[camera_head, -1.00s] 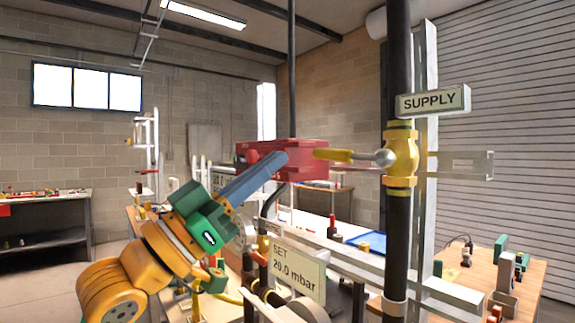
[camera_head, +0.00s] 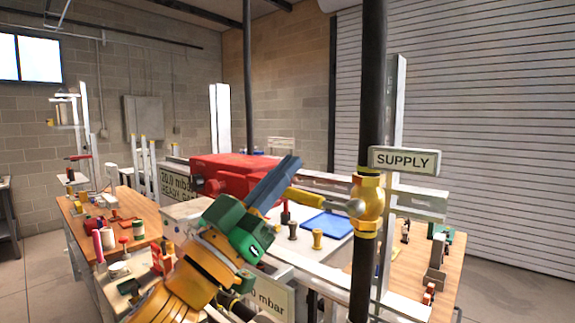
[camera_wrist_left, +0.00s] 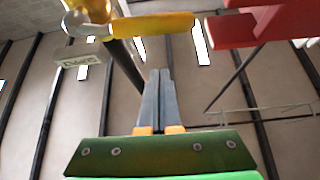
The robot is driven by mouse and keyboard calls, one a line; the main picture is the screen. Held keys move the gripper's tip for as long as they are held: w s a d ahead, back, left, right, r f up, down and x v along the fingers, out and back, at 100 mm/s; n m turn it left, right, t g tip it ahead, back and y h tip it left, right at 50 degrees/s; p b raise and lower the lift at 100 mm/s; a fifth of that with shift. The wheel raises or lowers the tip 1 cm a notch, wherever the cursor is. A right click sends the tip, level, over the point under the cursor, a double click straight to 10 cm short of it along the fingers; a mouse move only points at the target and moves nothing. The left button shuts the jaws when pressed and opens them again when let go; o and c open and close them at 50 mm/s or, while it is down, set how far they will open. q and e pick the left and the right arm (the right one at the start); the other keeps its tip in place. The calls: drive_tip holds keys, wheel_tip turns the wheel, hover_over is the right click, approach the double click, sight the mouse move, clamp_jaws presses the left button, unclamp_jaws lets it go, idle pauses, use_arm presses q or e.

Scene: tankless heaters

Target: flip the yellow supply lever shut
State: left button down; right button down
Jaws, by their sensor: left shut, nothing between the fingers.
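The yellow supply lever (camera_head: 305,199) sticks out leftward from the brass valve (camera_head: 368,203) on the black vertical pipe, across the pipe's line. A SUPPLY sign (camera_head: 404,161) is fixed above the valve. My left gripper (camera_head: 291,163) is shut and empty; its blue-grey fingers overlap the lever's free end in the head view. In the left wrist view the lever (camera_wrist_left: 150,25) lies beyond the fingertips (camera_wrist_left: 159,72), with a visible gap in the picture; I cannot tell any contact. The valve (camera_wrist_left: 90,12) is at the top left there. My right gripper is not in view.
A red box (camera_head: 232,172) sits just left of the lever and behind my fingers; it also shows in the left wrist view (camera_wrist_left: 240,28). A light rail runs behind the valve. Benches with small parts stand at left (camera_head: 146,209) and right (camera_head: 456,262).

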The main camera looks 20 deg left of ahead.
sight(297, 193)
use_arm(q)
drive_tip(key=shift+w+d+f+b, duration=0.1)
drive_tip(key=shift+w+f+b, duration=0.25)
drive_tip(key=shift+f, duration=0.55)
drive_tip(key=shift+w+d+f+b, duration=0.1)
drive_tip(key=shift+w+f, duration=0.3)
drive_tip(key=shift+f, duration=0.5)
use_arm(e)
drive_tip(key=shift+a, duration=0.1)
